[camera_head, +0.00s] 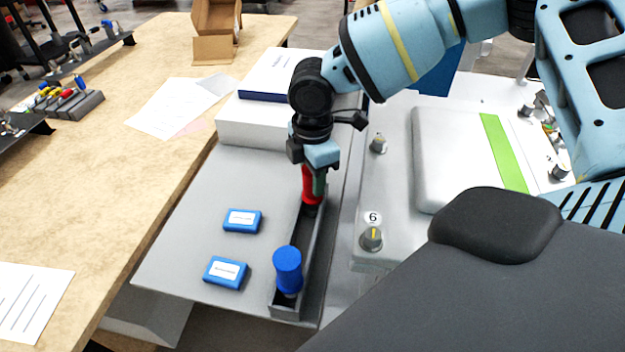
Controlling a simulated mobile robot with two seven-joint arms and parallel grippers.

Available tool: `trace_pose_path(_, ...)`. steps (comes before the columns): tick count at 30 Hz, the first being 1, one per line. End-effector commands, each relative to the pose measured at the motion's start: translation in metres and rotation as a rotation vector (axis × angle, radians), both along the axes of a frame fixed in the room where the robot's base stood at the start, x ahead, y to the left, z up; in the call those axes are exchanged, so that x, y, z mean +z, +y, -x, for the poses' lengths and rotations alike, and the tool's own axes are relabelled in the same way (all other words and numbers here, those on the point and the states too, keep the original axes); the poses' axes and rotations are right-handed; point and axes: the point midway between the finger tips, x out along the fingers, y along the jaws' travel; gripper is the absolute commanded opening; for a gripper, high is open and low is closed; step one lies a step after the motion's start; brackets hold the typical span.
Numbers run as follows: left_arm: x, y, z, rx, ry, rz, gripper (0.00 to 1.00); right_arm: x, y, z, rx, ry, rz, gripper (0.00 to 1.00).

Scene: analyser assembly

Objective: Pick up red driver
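The red driver (309,189) stands with its handle up at the far end of a narrow grey tray (313,255). My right gripper (314,180) points down over the red driver from above, its fingers at the handle. The gripper hides the top of the handle, and a dark green strip shows along its right side. I cannot tell whether the fingers are closed on the handle. My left gripper is not in view.
A blue driver (288,262) stands at the near end of the tray. Two blue boxes (242,220) lie left of it on the grey table (190,235). White boxes (252,125) stand behind. A white device with knobs (372,238) is to the right.

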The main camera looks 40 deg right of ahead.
Motion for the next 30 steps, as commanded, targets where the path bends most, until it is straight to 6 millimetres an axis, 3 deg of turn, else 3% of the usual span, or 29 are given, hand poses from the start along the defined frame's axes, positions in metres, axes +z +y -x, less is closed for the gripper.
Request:
trace_pose_path(1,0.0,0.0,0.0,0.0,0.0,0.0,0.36,0.0,0.0,0.0,0.0,-0.001,0.0,0.18)
trace_pose_path(5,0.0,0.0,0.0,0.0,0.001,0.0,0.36,0.0,0.0,0.0,0.0,-0.001,0.0,0.01)
trace_pose_path(17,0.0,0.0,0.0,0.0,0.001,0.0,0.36,0.006,0.0,-0.001,0.0,-0.003,-0.001,0.0)
trace_pose_path(23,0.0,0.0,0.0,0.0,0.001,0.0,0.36,0.028,0.0,-0.001,0.0,-0.004,-0.002,0.0)
trace_pose_path(30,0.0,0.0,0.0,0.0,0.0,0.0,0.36,0.073,0.0,-0.001,0.0,-0.006,-0.002,0.0)
